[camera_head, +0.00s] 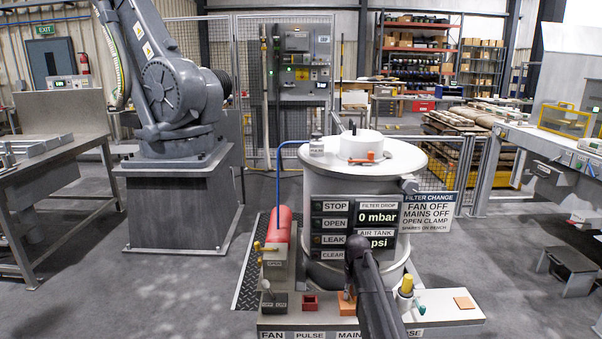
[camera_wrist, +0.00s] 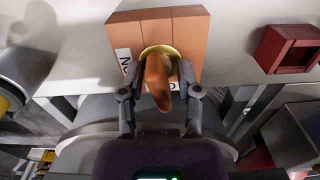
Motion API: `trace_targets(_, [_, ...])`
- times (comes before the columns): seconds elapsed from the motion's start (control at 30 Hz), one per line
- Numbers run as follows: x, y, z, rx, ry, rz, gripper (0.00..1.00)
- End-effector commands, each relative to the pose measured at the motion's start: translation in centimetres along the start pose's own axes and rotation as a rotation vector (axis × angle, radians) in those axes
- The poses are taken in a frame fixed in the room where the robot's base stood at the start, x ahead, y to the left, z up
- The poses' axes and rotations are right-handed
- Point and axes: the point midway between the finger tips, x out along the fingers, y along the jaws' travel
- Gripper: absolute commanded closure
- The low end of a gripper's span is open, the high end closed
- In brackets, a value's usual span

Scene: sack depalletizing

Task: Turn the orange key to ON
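The orange key (camera_wrist: 158,84) stands out from a round brass-coloured disc (camera_wrist: 172,51) on an orange block (camera_wrist: 150,32) in the wrist view. White labels lie beside the disc; one ends in N (camera_wrist: 124,61) and the other is mostly covered. My gripper (camera_wrist: 160,82) has one finger on each side of the key, with gaps that seem to remain between fingers and key. In the head view my gripper (camera_head: 348,291) is over the orange block (camera_head: 346,308) at the MAIN label, and the key is hidden there.
A dark red square holder (camera_head: 310,302) stands left of the block and also shows in the wrist view (camera_wrist: 287,48). A yellow-topped knob (camera_head: 407,285) is to the right. The round white vessel (camera_head: 362,150) and its STOP/OPEN/LEAK/CLEAR panel (camera_head: 353,229) stand close behind my arm.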

Motion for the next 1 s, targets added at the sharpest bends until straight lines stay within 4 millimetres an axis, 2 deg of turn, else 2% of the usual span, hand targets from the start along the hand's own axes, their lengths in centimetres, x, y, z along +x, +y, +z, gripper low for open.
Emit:
trace_targets(0.53, [-0.06,0.01,-0.14,0.012,0.003,0.0,0.36])
trace_targets(1.0, [-0.07,-0.02,-0.15,0.113,0.003,0.0,0.36])
